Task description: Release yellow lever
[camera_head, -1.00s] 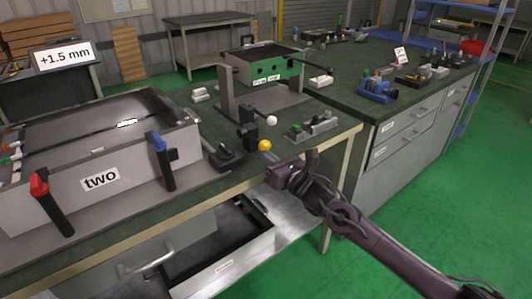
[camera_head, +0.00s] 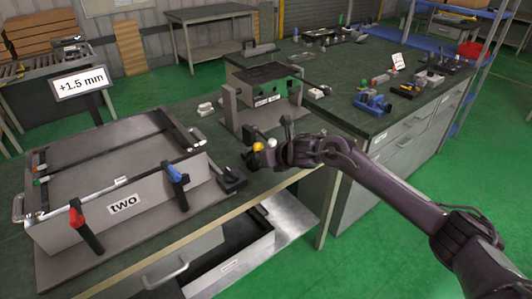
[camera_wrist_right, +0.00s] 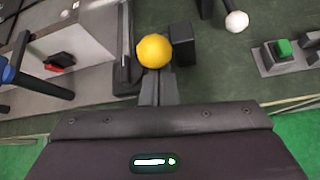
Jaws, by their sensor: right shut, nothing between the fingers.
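The yellow lever shows as a round yellow knob (camera_head: 258,146) at the front of the heating-element machine (camera_head: 268,98), near the bench's front edge. In the right wrist view the knob (camera_wrist_right: 154,51) sits just beyond the fingertips, beside a dark block (camera_wrist_right: 183,44). My right gripper (camera_head: 255,159) is shut and empty, right up against the knob in the picture. In the wrist view its closed fingers (camera_wrist_right: 158,78) point at the knob's lower side; I cannot tell whether they touch. The gripper and forearm partly hide the lever's surroundings in the head view. My left gripper is not in view.
A white knob (camera_head: 272,143) on a dark lever stands close by; it also shows in the wrist view (camera_wrist_right: 237,21). A green button (camera_wrist_right: 283,48) on a grey base lies to the right. The box marked "two" (camera_head: 123,206), with red and blue handles, stands left.

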